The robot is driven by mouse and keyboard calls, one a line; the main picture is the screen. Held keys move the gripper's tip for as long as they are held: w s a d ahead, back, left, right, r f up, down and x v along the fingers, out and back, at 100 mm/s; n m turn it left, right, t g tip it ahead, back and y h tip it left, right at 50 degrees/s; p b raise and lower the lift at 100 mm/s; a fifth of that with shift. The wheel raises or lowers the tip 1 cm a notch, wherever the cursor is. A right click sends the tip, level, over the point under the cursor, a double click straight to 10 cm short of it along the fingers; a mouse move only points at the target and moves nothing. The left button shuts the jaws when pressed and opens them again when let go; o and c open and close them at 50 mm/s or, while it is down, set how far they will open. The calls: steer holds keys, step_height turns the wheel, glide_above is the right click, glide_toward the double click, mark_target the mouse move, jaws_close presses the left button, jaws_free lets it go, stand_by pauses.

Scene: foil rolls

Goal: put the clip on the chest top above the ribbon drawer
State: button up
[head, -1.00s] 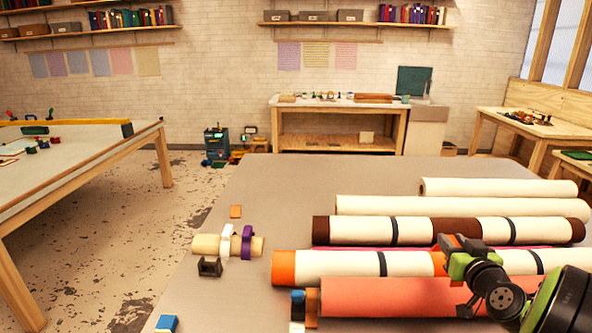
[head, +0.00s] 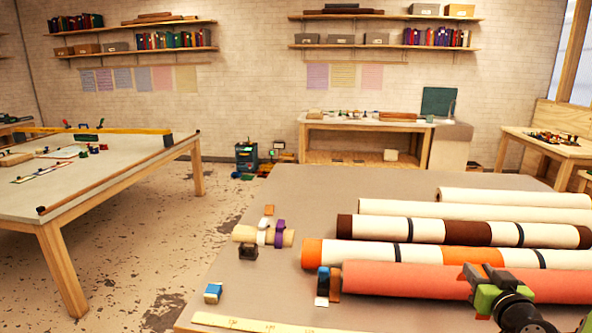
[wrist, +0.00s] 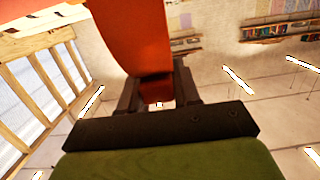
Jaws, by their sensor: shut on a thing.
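My gripper (head: 474,279) is at the lower right of the head view, in front of the salmon-red roll. In the wrist view my gripper (wrist: 156,92) is shut on an orange-red piece, seemingly the clip (wrist: 138,42), which runs out of the top of that view. Its full shape is hidden there, and it is too small to make out in the head view. I cannot pick out a chest with a ribbon drawer for sure. A small dark teal cabinet (head: 246,157) stands on the floor by the far wall.
Several rolls lie on the large grey table (head: 330,185), including the salmon-red roll (head: 440,280). A cream roll with bands (head: 248,234), small blocks and a yellow measuring strip (head: 250,323) lie at its left and front. Open floor (head: 180,240) separates it from the left table (head: 120,185).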

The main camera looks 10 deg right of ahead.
steer(key=w+a+f+n+y, duration=0.1)
steer(key=w+a+f, duration=0.2)
steer(key=a, duration=0.7)
steer(key=w+a+f+n+y, duration=0.1)
steer(key=w+a+f+y, duration=0.1)
steer(key=a, duration=0.9)
steer(key=w+a+f+n+y, duration=0.1)
steer(key=w+a+f, duration=0.3)
steer(key=a, duration=0.7)
step_height(320, 180, down, 2)
steer(key=shift+w+f+t+y, duration=0.1)
steer(key=shift+w+t+y, duration=0.15)
steer(key=shift+t+y, duration=0.15)
steer(key=shift+w+d, duration=0.1)
steer(key=shift+d, duration=0.05)
